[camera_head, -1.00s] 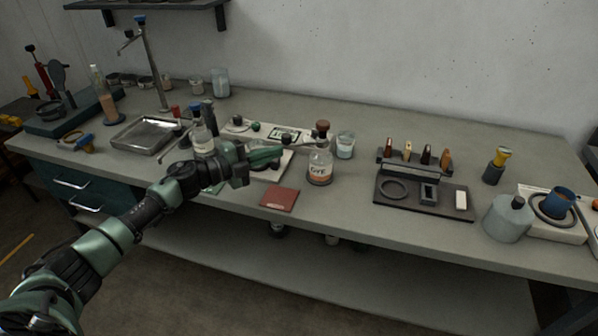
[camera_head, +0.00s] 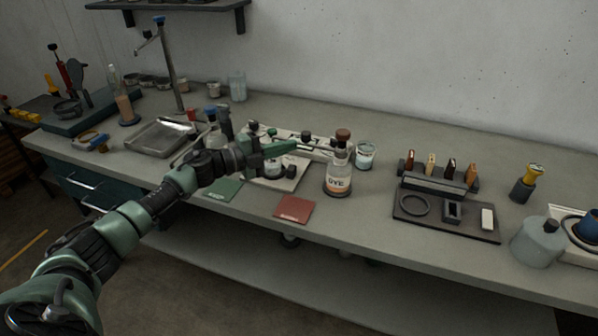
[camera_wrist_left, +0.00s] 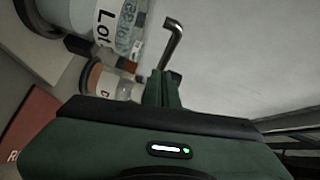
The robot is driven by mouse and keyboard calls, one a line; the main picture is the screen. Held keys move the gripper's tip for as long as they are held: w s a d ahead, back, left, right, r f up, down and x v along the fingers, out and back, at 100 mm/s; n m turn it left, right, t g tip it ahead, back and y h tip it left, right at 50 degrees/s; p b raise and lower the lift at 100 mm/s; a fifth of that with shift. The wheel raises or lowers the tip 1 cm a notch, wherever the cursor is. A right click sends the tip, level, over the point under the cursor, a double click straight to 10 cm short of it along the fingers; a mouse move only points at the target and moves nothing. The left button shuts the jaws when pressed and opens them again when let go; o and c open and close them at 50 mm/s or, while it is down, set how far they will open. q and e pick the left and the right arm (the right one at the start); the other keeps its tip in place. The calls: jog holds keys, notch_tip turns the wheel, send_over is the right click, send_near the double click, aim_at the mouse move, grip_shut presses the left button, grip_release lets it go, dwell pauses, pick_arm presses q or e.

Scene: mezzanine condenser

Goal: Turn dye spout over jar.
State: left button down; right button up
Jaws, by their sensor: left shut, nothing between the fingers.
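My left gripper (camera_head: 288,148) is shut and empty over the middle of the bench. In the left wrist view its closed fingers (camera_wrist_left: 160,88) point at a bent metal tube (camera_wrist_left: 172,42), which looks like the spout. I cannot tell whether they touch it. A clear jar (camera_head: 272,168) stands under the gripper, partly hidden. A large jar with a "Lot" label (camera_wrist_left: 112,22) shows at the upper left of the wrist view. The bottle labelled DYE (camera_head: 338,182), with a brown stopper, stands right of the gripper; it also shows in the wrist view (camera_wrist_left: 102,80). My right gripper is out of view.
A red card (camera_head: 294,209) and a green card (camera_head: 220,189) lie at the front edge. A beaker (camera_head: 365,156) stands behind the dye bottle. A dark tool tray (camera_head: 440,222) is to the right, a metal tray (camera_head: 158,140) to the left.

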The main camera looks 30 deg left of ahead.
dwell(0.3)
pick_arm(q)
jog(key=shift+s+a, duration=0.2)
jog(key=b+v, duration=0.2)
jog(key=v, duration=0.5)
jog(key=shift+s+f, duration=0.1)
jog(key=shift+s, duration=0.15)
